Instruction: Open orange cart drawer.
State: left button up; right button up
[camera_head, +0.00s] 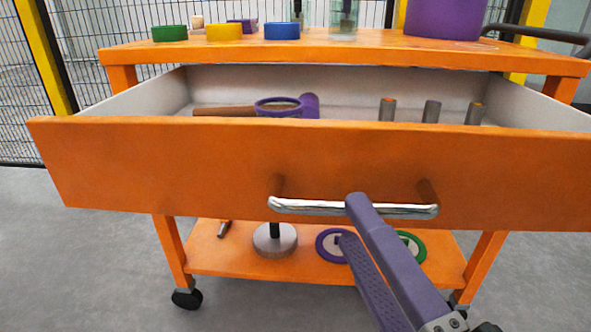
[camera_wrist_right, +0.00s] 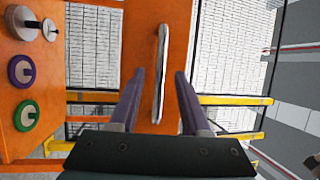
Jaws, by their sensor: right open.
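The orange cart's drawer (camera_head: 130,165) stands pulled out toward me, with its pale inside showing. Its silver bar handle (camera_head: 300,207) is on the orange front; in the wrist view the handle (camera_wrist_right: 161,70) runs upright. My right gripper (camera_head: 352,219) is open at the handle, one finger above the bar and one below it in the head view. In the wrist view the handle lies between the spread fingers of the gripper (camera_wrist_right: 160,75), with gaps on both sides. I cannot tell how deep the bar sits between them. My left gripper is not in view.
The drawer holds a purple-ringed tool (camera_head: 278,104) and several grey pegs (camera_head: 432,111). The cart top (camera_head: 370,48) bears coloured rings and a purple cylinder (camera_head: 445,18). The lower shelf (camera_head: 205,259) holds discs. A mesh fence (camera_head: 20,90) stands behind; the grey floor at left is clear.

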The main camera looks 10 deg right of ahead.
jog(key=v, duration=0.5)
jog(key=shift+s, duration=0.35)
jog(key=w+a+r+n+g+y+p, duration=0.15)
jog(key=a+r+n+g+p, duration=0.35)
jog(key=r+p, duration=0.55)
jog(key=r+n+g+y+p, duration=0.3)
jog(key=r+n+p, duration=0.5)
jog(key=p, duration=0.5)
jog(key=s+d+r+n+g+h+p, duration=0.25)
jog(key=s+d+r+g+p, duration=0.35)
jog(key=r+p, duration=0.5)
jog(key=s+d+r+n+g+h+p, duration=0.2)
jog(key=s+d+r+h+p, duration=0.15)
jog(key=d+r+p, duration=0.65)
jog(key=a+r+p, duration=0.3)
jog(key=r+p, duration=2.8)
jog(key=p, duration=0.5)
jog(key=shift+r+h, duration=0.25)
jog(key=shift+h, duration=0.1)
